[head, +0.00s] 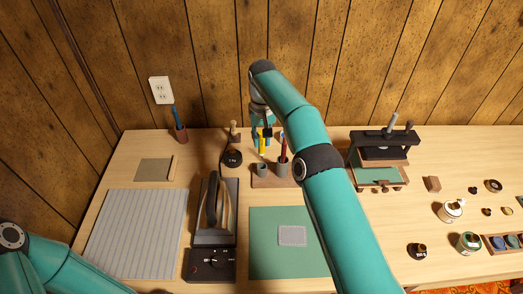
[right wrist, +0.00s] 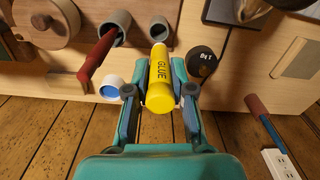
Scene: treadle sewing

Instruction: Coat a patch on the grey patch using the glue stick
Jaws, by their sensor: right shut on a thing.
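The grey patch (head: 292,236) lies flat on the green mat (head: 262,262) at the front middle of the table. My right gripper (head: 262,134) is at the back of the table, over the small holder. In the right wrist view my right gripper (right wrist: 160,97) is shut on the yellow glue stick (right wrist: 159,75), with a finger on each side. The stick's far end is close to a grey cup (right wrist: 160,27); I cannot tell whether it is clear of it. The glue stick (head: 262,144) is partly hidden in the head view. My left gripper is out of view.
A red-handled tool (right wrist: 97,58) leans in the neighbouring cup. A small white-and-blue round thing (right wrist: 113,86) is beside a finger. A black 1 kg weight (head: 232,157), an iron (head: 213,210) and a press (head: 381,155) stand nearby. The wood wall is close behind.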

